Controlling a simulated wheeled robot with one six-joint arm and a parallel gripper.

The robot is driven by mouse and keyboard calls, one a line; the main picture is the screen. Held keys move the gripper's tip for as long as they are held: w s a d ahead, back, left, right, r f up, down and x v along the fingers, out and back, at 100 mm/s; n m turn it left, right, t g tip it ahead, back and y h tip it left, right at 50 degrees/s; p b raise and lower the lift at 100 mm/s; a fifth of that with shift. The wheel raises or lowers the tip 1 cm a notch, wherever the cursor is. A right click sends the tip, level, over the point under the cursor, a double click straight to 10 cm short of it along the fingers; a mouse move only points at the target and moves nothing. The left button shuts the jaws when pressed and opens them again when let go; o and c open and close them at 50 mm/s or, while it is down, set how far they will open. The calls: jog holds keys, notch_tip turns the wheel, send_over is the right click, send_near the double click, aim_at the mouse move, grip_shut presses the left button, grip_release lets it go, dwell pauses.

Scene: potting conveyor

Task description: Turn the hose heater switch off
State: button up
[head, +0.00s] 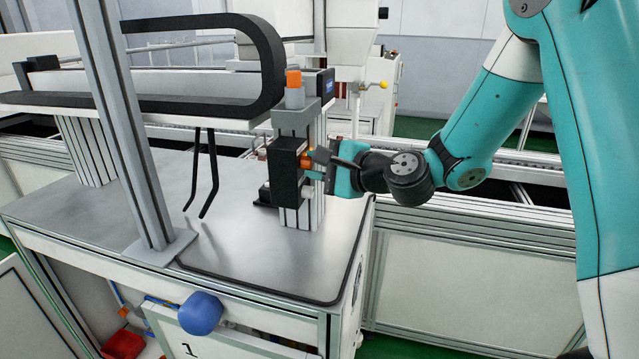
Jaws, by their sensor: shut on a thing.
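A black box (286,172) is fixed to an upright aluminium post (308,205) on the metal worktop. An orange switch knob (306,160) sticks out of the right side of the box. My gripper (314,165) comes in from the right, level with the knob, and its fingers are shut on it. The fingers partly cover the knob, so its turned position cannot be read. A pale round fitting (308,192) sits just below the fingers on the same post.
An orange-topped grey part (294,88) caps the post. A black cable chain (265,50) curves above the worktop (150,200), and two black hoses (203,175) hang to the left. A thick grey column (125,130) stands at left. A conveyor (480,180) runs behind.

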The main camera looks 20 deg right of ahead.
jog(key=shift+s+a+f+n+b, duration=0.1)
jog(key=shift+f+n+b, duration=0.15)
jog(key=shift+n+b, duration=0.65)
jog(key=shift+r+t, duration=0.1)
jog(key=shift+t, duration=0.2)
jog(key=o, duration=0.9)
jog(key=shift+b, duration=0.35)
jog(key=b+v, duration=1)
jog(key=v, duration=0.7)
jog(key=shift+s+d+b, duration=0.1)
jog(key=shift+d+b, duration=0.15)
jog(key=shift+b, duration=0.05)
